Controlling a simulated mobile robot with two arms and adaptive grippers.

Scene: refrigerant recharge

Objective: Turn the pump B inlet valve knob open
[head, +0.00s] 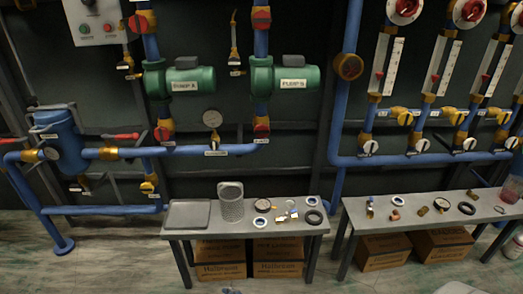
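The green pump B (286,75), with a white label, is on the blue pipework at the upper middle. A red valve knob (262,126) sits on the blue vertical pipe below it, just above the horizontal pipe. Another red knob (261,18) is on the pipe above the pump. The small labels by these knobs are too small to read, and the knob positions are unclear. Neither of my grippers can be made out in the head view.
Pump A (186,80) and its red knob (163,131) are to the left. A gauge (212,118) stands between the pumps. Two grey benches (290,237) (410,222) with small parts stand in front, with cardboard boxes (277,257) underneath. Floor is open at the front left.

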